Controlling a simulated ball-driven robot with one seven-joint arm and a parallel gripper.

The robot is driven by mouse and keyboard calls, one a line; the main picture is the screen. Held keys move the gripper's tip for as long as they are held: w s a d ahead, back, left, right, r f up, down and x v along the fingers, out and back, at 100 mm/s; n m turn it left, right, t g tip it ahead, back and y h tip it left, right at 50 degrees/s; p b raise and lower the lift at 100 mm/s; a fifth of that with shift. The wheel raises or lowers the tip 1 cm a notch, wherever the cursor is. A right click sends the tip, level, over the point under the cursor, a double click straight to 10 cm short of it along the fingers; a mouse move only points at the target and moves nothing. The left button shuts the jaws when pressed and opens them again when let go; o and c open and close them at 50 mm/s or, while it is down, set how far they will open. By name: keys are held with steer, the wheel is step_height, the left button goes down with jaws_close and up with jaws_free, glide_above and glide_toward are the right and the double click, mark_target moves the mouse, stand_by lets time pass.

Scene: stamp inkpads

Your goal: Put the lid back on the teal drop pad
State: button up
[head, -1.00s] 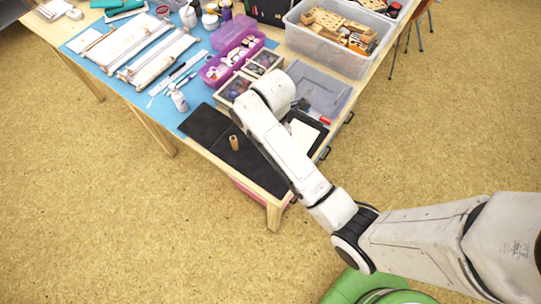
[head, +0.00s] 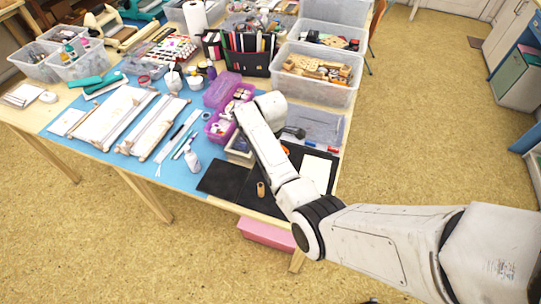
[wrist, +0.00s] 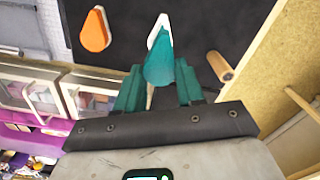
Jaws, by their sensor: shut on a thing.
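In the wrist view, my gripper (wrist: 160,82) has its two fingers closed around a teal drop-shaped piece (wrist: 159,66), which I take for the lid. It is held over the black mat (wrist: 120,62). A white tip (wrist: 158,28) shows just beyond the teal piece; I cannot tell whether it belongs to the pad underneath or whether the two touch. An orange drop-shaped pad (wrist: 95,32) with a white edge lies to the left. In the head view my arm hides the gripper and the teal piece.
Glass-topped boxes (wrist: 88,92) and a purple case (head: 222,125) lie close by. A white sheet (head: 316,172) lies at the right.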

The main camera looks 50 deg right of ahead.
steer(key=shift+r+p, duration=0.1)
steer(key=shift+p, duration=0.25)
steer(key=shift+f+b, duration=1.95)
steer(key=shift+f, duration=0.9)
steer(key=shift+f, duration=0.6)
stand_by(1.1)
steer(key=o, duration=1.5)
steer(key=shift+r+p, duration=0.1)
steer(key=shift+p, duration=0.2)
